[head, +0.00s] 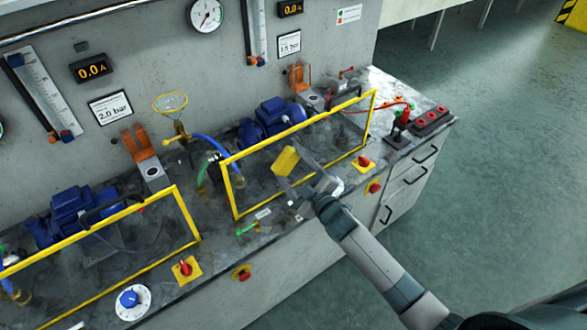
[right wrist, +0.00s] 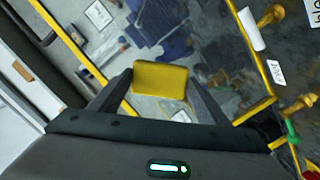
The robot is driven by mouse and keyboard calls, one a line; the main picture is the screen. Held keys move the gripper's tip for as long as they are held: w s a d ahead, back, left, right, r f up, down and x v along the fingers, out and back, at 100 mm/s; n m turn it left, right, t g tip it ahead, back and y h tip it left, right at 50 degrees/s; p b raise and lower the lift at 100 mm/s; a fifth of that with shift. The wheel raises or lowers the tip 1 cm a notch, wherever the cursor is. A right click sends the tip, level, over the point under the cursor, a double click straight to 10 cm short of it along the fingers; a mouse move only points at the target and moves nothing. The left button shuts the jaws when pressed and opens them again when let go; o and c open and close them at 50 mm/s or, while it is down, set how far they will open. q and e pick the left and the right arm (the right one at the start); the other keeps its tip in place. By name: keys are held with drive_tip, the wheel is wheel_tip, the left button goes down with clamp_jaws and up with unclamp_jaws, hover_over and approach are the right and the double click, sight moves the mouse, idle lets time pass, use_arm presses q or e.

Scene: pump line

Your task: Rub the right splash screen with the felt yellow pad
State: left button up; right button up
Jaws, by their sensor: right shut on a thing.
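The right splash screen (head: 300,127) is a clear pane in a yellow frame, standing upright along the bench in front of a blue pump. Its frame also shows in the right wrist view (right wrist: 250,48). My right gripper (head: 297,172) is shut on the yellow felt pad (head: 285,160), in front of the pane's left-middle part. In the right wrist view the pad (right wrist: 160,79) sits between the two fingers, with the pane and blurred pump parts behind it. I cannot tell whether the pad touches the pane. My left gripper is out of view.
A second yellow-framed screen (head: 187,215) stands to the left. Red knobs on yellow plates (head: 186,269) and a blue dial (head: 130,300) line the front edge. The floor at right is clear.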

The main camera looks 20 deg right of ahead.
drive_tip(key=shift+d, duration=0.1)
drive_tip(key=shift+w+d, duration=0.3)
drive_tip(key=shift+d, duration=0.6)
drive_tip(key=shift+w+d, duration=0.25)
drive_tip(key=shift+d, duration=0.6)
drive_tip(key=shift+w+d, duration=0.35)
drive_tip(key=shift+d, duration=0.5)
drive_tip(key=shift+w+d, duration=0.35)
drive_tip(key=shift+d, duration=0.45)
drive_tip(key=shift+d, duration=0.15)
drive_tip(key=shift+w+d, duration=0.3)
drive_tip(key=shift+d, duration=0.5)
drive_tip(key=shift+w+d, duration=0.3)
drive_tip(key=shift+d, duration=0.5)
